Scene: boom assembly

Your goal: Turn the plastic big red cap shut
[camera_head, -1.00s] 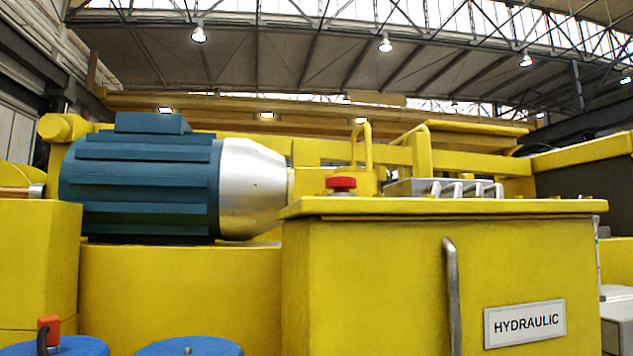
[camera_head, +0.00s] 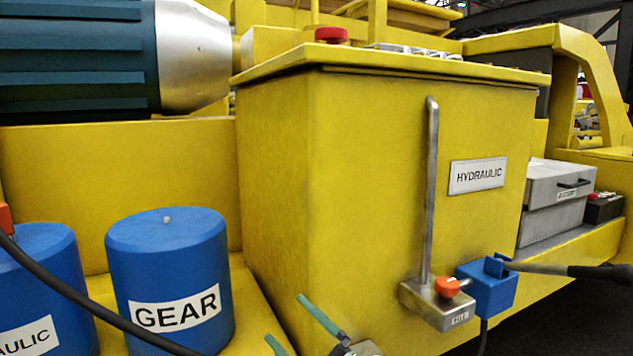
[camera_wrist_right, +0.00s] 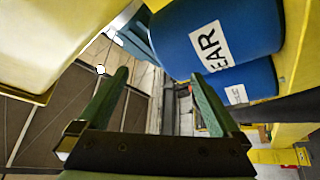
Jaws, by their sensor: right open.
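The big red cap (camera_head: 331,34) sits on top of the yellow hydraulic tank (camera_head: 400,130), near its left rear edge in the head view. Only its side and top edge show; how far it is turned cannot be told. My right gripper (camera_head: 284,318) is at the bottom of the head view, well below the cap and in front of the tank. Its two green fingers are apart and empty. In the right wrist view the fingers (camera_wrist_right: 160,75) are spread with nothing between them, and the cap does not show. My left gripper is not in view.
A blue canister marked GEAR (camera_head: 168,280) and another blue canister (camera_head: 40,285) stand left of the tank. A metal pipe (camera_head: 431,190) runs down the tank front to a box with an orange knob (camera_head: 447,287). A blue block (camera_head: 487,288) with cables is beside it.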

